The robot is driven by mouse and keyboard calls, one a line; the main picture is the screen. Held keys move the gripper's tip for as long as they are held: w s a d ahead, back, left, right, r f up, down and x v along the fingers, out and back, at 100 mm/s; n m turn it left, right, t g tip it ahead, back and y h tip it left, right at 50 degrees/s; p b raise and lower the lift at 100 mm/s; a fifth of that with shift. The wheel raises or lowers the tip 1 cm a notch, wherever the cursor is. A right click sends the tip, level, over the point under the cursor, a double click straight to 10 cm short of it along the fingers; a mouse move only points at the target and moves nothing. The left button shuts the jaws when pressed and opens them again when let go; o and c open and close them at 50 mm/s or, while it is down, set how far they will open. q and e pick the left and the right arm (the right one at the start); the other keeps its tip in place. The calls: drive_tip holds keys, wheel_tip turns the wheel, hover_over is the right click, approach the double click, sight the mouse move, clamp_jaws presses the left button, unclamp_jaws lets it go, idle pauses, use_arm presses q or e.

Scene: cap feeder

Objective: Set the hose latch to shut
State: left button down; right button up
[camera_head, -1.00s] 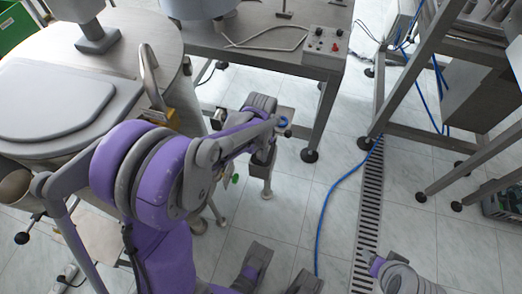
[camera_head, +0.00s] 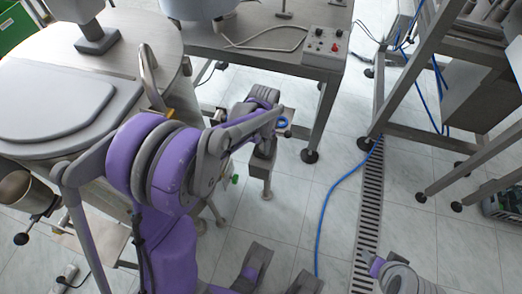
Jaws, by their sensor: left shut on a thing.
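My left arm reaches from the lower left across the side of the steel vat (camera_head: 170,62). Its gripper (camera_head: 277,122) is at a small stand (camera_head: 267,180) beside the vat, under the corner of the steel table. It is shut on a small part there, which I take to be the hose latch. A small blue ring (camera_head: 283,123) shows right at the wrist. The wrist covers most of the latch, so its setting cannot be read.
A steel table (camera_head: 255,30) with a control box (camera_head: 326,47) stands behind the gripper. A blue hose (camera_head: 325,205) lies on the floor beside a drain grate (camera_head: 369,205). A steel frame (camera_head: 405,85) stands at the right.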

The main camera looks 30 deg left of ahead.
use_arm(q)
drive_tip(key=w, duration=0.3)
drive_tip(key=shift+a, duration=0.4)
drive_tip(key=shift+w, duration=0.2)
drive_tip(key=c, duration=0.5)
unclamp_jaws()
drive_tip(key=shift+r, duration=0.1)
wheel_tip(320, 180, up, 11)
drive_tip(key=p, duration=0.2)
drive_tip(key=shift+f, duration=0.2)
